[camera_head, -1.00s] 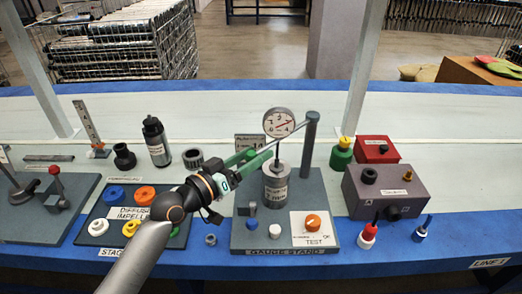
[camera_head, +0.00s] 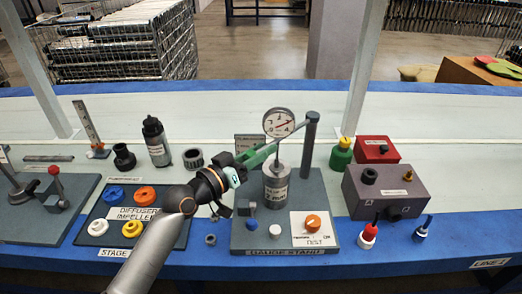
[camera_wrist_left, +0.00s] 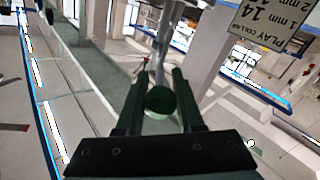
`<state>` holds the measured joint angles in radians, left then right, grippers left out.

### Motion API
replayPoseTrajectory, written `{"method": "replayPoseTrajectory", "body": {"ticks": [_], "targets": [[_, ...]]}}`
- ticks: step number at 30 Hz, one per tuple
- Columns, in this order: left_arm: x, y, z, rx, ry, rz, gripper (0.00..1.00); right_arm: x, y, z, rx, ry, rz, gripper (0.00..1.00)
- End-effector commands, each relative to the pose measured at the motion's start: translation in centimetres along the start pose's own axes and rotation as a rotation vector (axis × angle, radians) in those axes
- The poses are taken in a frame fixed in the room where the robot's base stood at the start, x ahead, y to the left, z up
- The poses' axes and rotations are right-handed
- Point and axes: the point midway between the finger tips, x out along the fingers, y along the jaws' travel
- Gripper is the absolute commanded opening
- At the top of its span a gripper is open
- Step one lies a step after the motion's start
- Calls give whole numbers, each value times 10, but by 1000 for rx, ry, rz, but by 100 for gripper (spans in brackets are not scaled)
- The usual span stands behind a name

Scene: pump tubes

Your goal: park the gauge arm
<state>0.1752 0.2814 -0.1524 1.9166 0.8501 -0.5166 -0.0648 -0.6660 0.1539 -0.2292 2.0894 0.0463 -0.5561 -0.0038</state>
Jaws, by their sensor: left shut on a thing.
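The gauge arm (camera_head: 297,130) runs from an upright dark post (camera_head: 310,147) on the gauge stand (camera_head: 240,238) to a round white-faced dial (camera_head: 278,123). The dial's stem drops towards a grey cylinder (camera_head: 277,187) on the stand. My left gripper (camera_head: 272,148), with green fingers, reaches in from the left, just below the dial, and is shut on the gauge arm at its stem. The exact contact is hard to see. In the left wrist view, the two fingers (camera_wrist_left: 160,78) flank a pale upright part, with a dark green round piece between them. My right gripper is not in view.
A grey box (camera_head: 387,190) and a red box (camera_head: 377,149) stand right of the stand, beside a green bottle (camera_head: 341,155). An impeller tray (camera_head: 98,212) is on the left. A small sign (camera_head: 249,142) stands behind the gripper.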

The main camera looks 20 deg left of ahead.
Motion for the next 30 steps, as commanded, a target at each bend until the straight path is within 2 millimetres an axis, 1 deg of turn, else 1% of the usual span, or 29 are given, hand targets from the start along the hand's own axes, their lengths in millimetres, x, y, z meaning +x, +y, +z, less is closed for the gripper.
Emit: {"method": "replayPoseTrajectory", "body": {"ticks": [1,3,5,30], "targets": [[0,0,0,0,0,0,14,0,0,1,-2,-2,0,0],[0,0,0,0,-1,0,6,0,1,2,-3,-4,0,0],[0,0,0,0,-1,0,0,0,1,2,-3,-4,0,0],[0,0,0,0,-1,0,0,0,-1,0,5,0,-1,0]]}}
